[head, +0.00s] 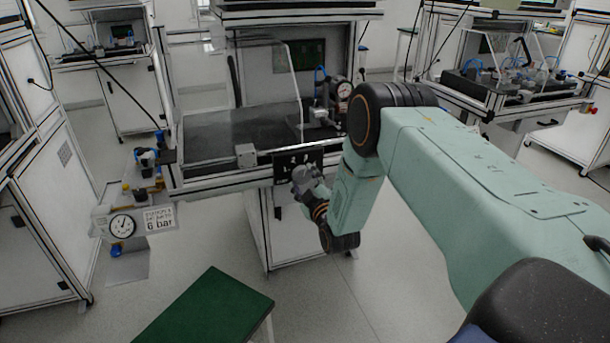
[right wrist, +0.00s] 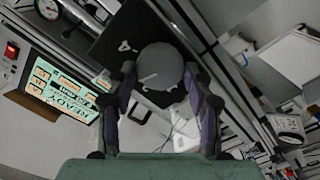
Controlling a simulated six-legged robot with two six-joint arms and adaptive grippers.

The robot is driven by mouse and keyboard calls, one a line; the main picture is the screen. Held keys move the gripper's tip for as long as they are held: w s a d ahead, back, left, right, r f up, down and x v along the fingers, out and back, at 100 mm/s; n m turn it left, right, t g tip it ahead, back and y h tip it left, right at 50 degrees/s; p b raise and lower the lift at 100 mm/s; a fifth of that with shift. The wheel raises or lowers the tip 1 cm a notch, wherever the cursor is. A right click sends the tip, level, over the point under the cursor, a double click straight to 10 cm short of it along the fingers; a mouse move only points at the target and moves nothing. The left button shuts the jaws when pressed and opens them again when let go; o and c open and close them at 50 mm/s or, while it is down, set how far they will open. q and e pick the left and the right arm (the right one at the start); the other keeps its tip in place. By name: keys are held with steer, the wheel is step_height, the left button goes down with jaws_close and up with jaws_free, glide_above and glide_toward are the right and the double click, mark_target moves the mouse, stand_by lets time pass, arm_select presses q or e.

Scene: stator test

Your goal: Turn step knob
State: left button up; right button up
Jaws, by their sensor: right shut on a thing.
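The step knob (right wrist: 161,66) is a round grey dial with a thin line across its face. It sits in front of a black panel (right wrist: 112,38), which shows in the head view (head: 316,161) on the front of the test bench. My right gripper (right wrist: 160,80) has its two fingers on either side of the knob and is shut on it. In the head view the right gripper (head: 304,180) is small at the panel, and the knob is hard to make out there. My left gripper is not in view.
A lit display reading READY (right wrist: 62,88) is left in the wrist view. The bench (head: 215,181) carries a clear cover and a dial gauge (head: 343,91). A pressure gauge (head: 121,226) with a 6 bar sign is at left. A green-topped table (head: 210,308) stands in front.

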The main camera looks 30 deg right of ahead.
steer(key=n+p, duration=0.2)
steer(key=n, duration=0.2)
steer(key=shift+n, duration=0.4)
steer(key=n+p, duration=0.1)
steer(key=n, duration=0.3)
steer(key=shift+n+p, duration=0.3)
steer(key=shift+p, duration=0.1)
steer(key=n+p, duration=0.1)
steer(key=n, duration=0.3)
steer(key=shift+f, duration=0.1)
steer(key=shift+f+n+p, duration=0.1)
steer(key=shift+n+p, duration=0.5)
steer(key=shift+n, duration=1.2)
steer(key=o, duration=1.2)
steer(key=shift+s, duration=0.1)
